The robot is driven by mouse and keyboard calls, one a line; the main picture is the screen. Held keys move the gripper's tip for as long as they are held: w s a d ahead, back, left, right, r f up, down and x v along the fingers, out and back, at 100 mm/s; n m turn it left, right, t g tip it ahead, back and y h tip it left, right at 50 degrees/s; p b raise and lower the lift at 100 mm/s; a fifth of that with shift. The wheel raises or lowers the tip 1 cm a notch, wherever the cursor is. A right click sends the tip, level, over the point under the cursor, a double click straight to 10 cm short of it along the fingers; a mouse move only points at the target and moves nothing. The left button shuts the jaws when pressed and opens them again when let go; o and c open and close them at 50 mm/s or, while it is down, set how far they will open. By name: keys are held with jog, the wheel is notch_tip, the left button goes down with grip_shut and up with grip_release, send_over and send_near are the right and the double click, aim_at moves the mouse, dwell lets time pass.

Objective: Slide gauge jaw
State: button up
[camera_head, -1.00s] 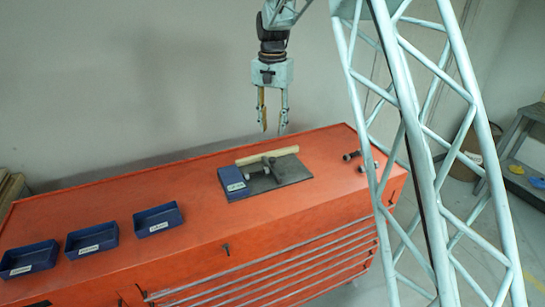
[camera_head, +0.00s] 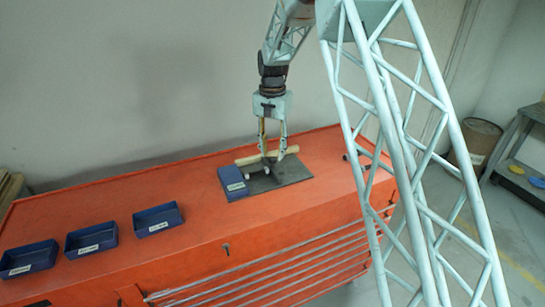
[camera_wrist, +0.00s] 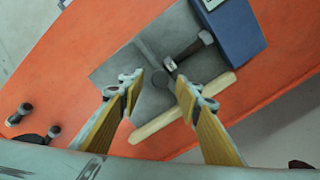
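A dark grey plate (camera_head: 292,172) lies on the orange bench; it also shows in the wrist view (camera_wrist: 118,68). On it are a blue labelled block (camera_head: 234,182), also in the wrist view (camera_wrist: 234,32), and a cream bar (camera_wrist: 165,115). A grey metal piece with a dark end (camera_wrist: 190,52), possibly the gauge jaw, lies on the plate beside the blue block. My gripper (camera_head: 273,155) is low over the plate, near the cream bar. In the wrist view its yellow-padded fingers (camera_wrist: 158,84) are wide apart with nothing held. Contact with the plate cannot be told.
Three blue labelled trays (camera_head: 158,219) stand along the left of the orange bench (camera_head: 205,195). Several bolts (camera_wrist: 20,114) lie right of the plate, partly hidden behind my column in the head view. The bench between trays and plate is clear.

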aim_at(272, 164)
jog(key=shift+f, duration=1.2)
grip_shut()
